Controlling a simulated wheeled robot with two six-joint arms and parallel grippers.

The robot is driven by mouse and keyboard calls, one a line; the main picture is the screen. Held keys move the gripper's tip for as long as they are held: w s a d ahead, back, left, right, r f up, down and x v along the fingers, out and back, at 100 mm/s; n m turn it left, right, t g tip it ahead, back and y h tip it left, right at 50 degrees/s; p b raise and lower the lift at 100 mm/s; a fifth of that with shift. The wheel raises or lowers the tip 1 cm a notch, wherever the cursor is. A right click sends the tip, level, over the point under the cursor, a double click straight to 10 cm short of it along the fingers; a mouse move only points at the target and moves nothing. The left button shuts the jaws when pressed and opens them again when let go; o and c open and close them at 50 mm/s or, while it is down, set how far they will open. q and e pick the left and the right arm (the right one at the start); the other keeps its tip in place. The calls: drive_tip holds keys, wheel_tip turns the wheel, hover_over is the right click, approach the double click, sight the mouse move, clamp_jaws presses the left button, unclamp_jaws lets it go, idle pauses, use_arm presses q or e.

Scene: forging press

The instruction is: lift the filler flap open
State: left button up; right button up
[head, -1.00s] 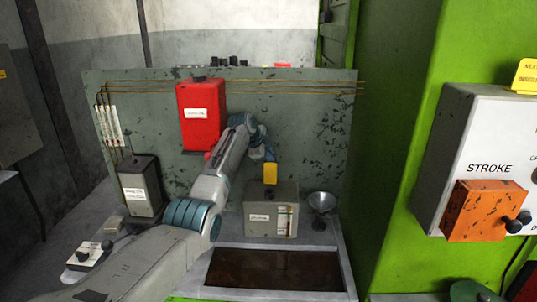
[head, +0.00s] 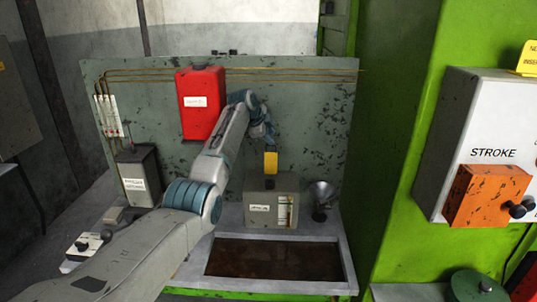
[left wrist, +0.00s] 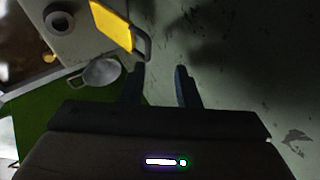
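The yellow filler flap (head: 271,162) stands upright at the top of a grey box (head: 258,209) in the head view. In the left wrist view the flap (left wrist: 110,22) is at the upper left, with a grey loop-shaped handle at its edge. My left gripper (head: 270,144) is just above and behind the flap in the head view, its tips small and partly unclear. In the left wrist view the left gripper (left wrist: 160,76) is open, with nothing between its fingers; the handle lies close to the left fingertip. My right gripper is not in view.
A metal funnel (head: 320,196) stands right of the box. A red tank (head: 201,103) hangs on the back panel (head: 310,115), behind my left arm. A dark sunken tray (head: 275,259) lies in front. The green press frame (head: 400,150) bounds the right side.

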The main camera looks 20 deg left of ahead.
use_arm(q)
drive_tip(key=s+d+r+b, duration=0.1)
drive_tip(key=s+d+b, duration=0.1)
drive_tip(key=s, duration=0.5)
drive_tip(key=s+d+r+b, duration=0.1)
drive_tip(key=s+d+b, duration=0.2)
drive_tip(key=s, duration=0.5)
drive_tip(key=shift+s+b, duration=0.2)
drive_tip(key=shift+b, duration=0.35)
